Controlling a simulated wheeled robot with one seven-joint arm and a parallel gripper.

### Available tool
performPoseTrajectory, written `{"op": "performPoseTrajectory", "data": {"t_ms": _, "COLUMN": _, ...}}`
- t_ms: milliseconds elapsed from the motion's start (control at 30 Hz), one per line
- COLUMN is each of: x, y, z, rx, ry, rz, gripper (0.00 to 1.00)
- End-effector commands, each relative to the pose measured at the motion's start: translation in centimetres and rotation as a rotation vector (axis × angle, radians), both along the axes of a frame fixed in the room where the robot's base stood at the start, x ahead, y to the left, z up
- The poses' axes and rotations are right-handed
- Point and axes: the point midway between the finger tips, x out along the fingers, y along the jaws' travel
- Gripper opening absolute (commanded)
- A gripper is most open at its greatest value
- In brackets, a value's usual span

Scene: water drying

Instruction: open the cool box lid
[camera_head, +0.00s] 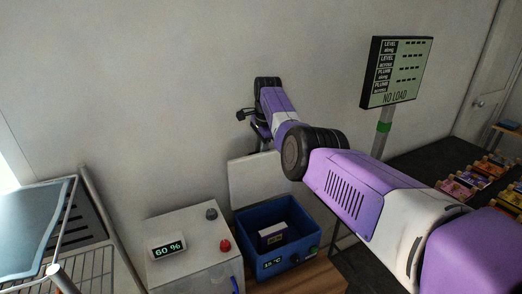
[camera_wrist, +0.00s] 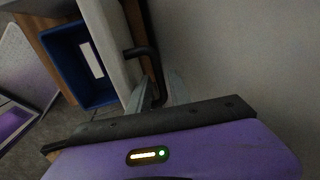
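The blue cool box (camera_head: 243,246) stands open on a wooden surface in the head view. Its pale lid (camera_head: 254,182) stands raised, roughly upright, behind the box near the wall. In the wrist view the blue box (camera_wrist: 62,52) is at upper left and the lid (camera_wrist: 112,38) shows edge-on beside it. A black bar handle (camera_wrist: 138,50) is on the lid's outer face. In the head view my gripper (camera_head: 261,134) is small and partly hidden at the lid's top edge.
A white box (camera_head: 272,233) sits inside the cool box. A grey cabinet (camera_head: 190,262) with a 60 % display and a red knob stands left. A wire rack (camera_head: 88,262) is at far left. A sign (camera_head: 397,72) reading NO LOAD and a dark table with small goods (camera_head: 470,183) are right.

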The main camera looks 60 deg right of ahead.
Motion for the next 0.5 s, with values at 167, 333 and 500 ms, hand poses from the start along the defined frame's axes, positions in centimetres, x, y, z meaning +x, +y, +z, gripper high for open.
{"op": "performPoseTrajectory", "data": {"t_ms": 167, "x": 0.1, "y": -0.1, "z": 0.2, "rx": -0.004, "ry": -0.003, "rz": -0.001, "gripper": 0.33}}
{"op": "performPoseTrajectory", "data": {"t_ms": 333, "x": 0.1, "y": -0.2, "z": 0.4, "rx": -0.005, "ry": -0.005, "rz": -0.002, "gripper": 0.33}}
{"op": "performPoseTrajectory", "data": {"t_ms": 500, "x": 0.0, "y": -0.1, "z": 1.6, "rx": -0.007, "ry": -0.006, "rz": -0.003, "gripper": 0.33}}
